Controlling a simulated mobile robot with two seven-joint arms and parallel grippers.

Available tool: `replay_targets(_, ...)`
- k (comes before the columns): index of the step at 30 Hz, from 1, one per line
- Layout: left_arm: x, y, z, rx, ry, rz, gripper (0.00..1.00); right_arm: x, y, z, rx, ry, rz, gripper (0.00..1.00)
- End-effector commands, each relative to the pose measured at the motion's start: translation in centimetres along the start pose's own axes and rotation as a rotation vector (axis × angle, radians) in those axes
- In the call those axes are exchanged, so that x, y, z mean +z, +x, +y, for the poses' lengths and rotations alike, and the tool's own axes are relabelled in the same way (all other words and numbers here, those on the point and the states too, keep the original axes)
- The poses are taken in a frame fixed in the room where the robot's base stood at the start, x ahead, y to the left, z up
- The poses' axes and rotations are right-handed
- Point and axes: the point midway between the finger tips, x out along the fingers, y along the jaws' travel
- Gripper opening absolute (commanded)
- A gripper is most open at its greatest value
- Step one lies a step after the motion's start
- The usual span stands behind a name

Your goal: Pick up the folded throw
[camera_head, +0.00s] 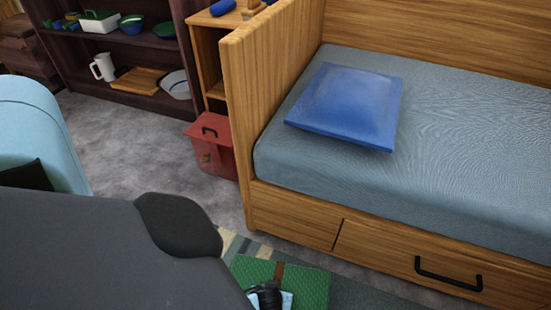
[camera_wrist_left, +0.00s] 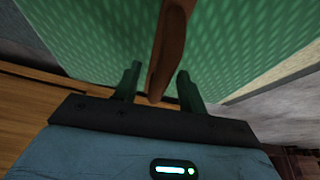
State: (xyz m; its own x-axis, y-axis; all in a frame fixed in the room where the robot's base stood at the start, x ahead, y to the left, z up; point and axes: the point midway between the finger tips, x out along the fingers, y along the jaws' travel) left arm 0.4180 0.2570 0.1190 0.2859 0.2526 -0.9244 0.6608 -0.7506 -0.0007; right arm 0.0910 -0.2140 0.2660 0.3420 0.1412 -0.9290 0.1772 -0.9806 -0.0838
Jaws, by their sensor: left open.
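The folded throw (camera_head: 305,283) is a green textured bundle with a brown strap (camera_head: 279,269), lying low by the bed at the bottom of the head view. In the left wrist view, the throw (camera_wrist_left: 240,45) fills much of the upper picture. My left gripper (camera_wrist_left: 157,82) is open, its two dark fingers on either side of the brown strap (camera_wrist_left: 168,55). I cannot tell whether they touch it. In the head view, my left gripper (camera_head: 266,298) is over the throw's near part, partly cut off by the frame. My right gripper is not in view.
The wooden daybed (camera_head: 285,210) with a drawer handle (camera_head: 447,275) stands close behind the throw. A blue cushion (camera_head: 350,105) lies on its mattress (camera_head: 470,130). A red box (camera_head: 212,145) and dark shelf (camera_head: 125,50) stand farther back. Grey floor (camera_head: 130,150) is clear at left.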

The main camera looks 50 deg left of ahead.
Motion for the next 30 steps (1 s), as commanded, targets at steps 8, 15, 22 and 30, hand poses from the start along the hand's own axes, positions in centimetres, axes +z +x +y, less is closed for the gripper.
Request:
replay_targets(8,-0.08,0.0,0.06,0.001,-0.001,0.001,0.33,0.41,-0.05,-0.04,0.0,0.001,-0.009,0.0)
replay_targets(15,-0.07,-0.01,0.05,0.001,-0.001,0.001,0.02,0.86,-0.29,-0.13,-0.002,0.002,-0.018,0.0)
replay_targets(22,-0.05,-0.01,0.05,0.001,0.0,0.0,0.0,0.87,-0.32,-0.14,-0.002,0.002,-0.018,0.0)
replay_targets(30,-0.04,-0.01,0.06,0.001,0.0,0.0,0.0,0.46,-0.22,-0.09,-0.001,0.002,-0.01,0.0)
